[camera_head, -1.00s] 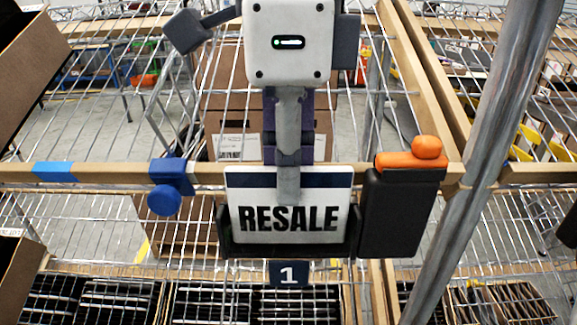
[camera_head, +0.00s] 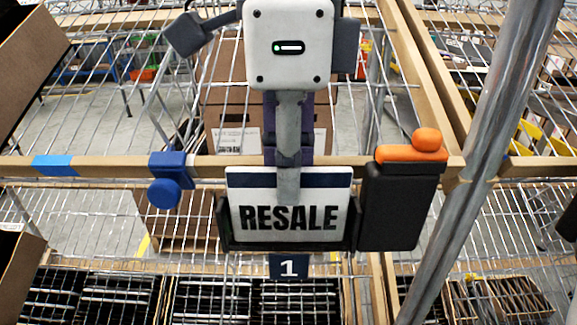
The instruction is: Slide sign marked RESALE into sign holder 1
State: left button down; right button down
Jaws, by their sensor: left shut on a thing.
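The RESALE sign (camera_head: 320,218) is a white card with black letters and a dark band along its top. It stands upright in the black frame of sign holder 1 (camera_head: 350,236), whose side channels and bottom lip show around its lower part. A dark plate marked 1 (camera_head: 289,267) hangs below. My left gripper (camera_head: 288,190) comes down from above and is shut on the middle of the sign's upper edge. One grey finger lies in front of the sign; the other finger is hidden behind it. My right gripper is not in view.
A wooden rail (camera_head: 105,167) crosses behind the sign. A blue clamp with a round knob (camera_head: 166,190) sits on it at the left. A black block with an orange top (camera_head: 405,200) stands close to the holder's right. A metal post (camera_head: 470,160) slants at the right.

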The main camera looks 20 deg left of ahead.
pick_arm(q)
jog(key=c, duration=1.7)
grip_release()
jog(key=shift+o, duration=0.2)
notch_tip(320, 180, up, 12)
